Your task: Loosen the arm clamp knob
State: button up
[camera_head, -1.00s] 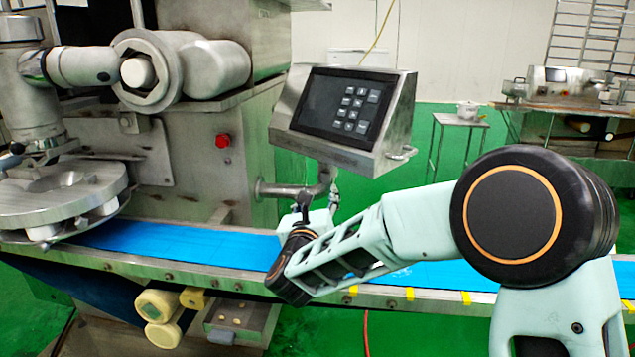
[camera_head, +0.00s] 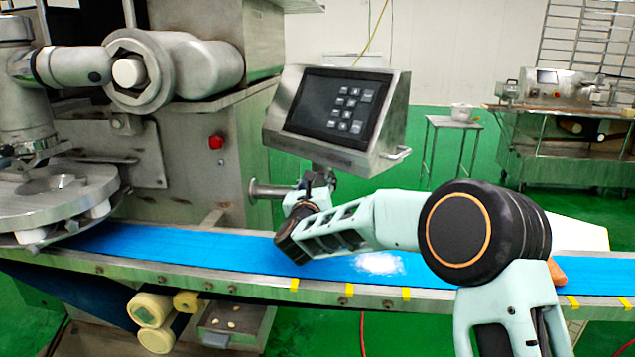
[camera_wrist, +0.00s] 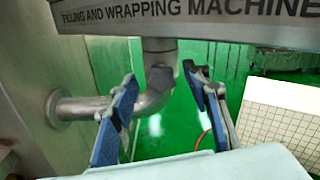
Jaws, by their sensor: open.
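The arm clamp knob (camera_wrist: 161,78) appears in the wrist view as a grey lobed piece at the joint below the control panel's post. It sits where the post meets the curved support pipe (camera_wrist: 85,108). My gripper (camera_wrist: 159,76) is open, with a blue-padded finger on either side of the knob. The knob appears between the fingertips with gaps on both sides; I cannot tell its exact depth. In the head view my gripper (camera_head: 318,182) is under the control panel (camera_head: 338,108), beside the support pipe (camera_head: 268,190), and the knob cannot be made out.
The blue conveyor belt (camera_head: 215,246) runs below my arm, with a white powdery patch (camera_head: 380,263) on it. The steel machine body (camera_head: 215,150), with a red button (camera_head: 216,141), stands left of the panel. A small table (camera_head: 452,125) stands behind at right.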

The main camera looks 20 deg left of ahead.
jog(key=shift+w, duration=0.1)
jog(key=c, duration=1.2)
jog(key=shift+o, duration=0.2)
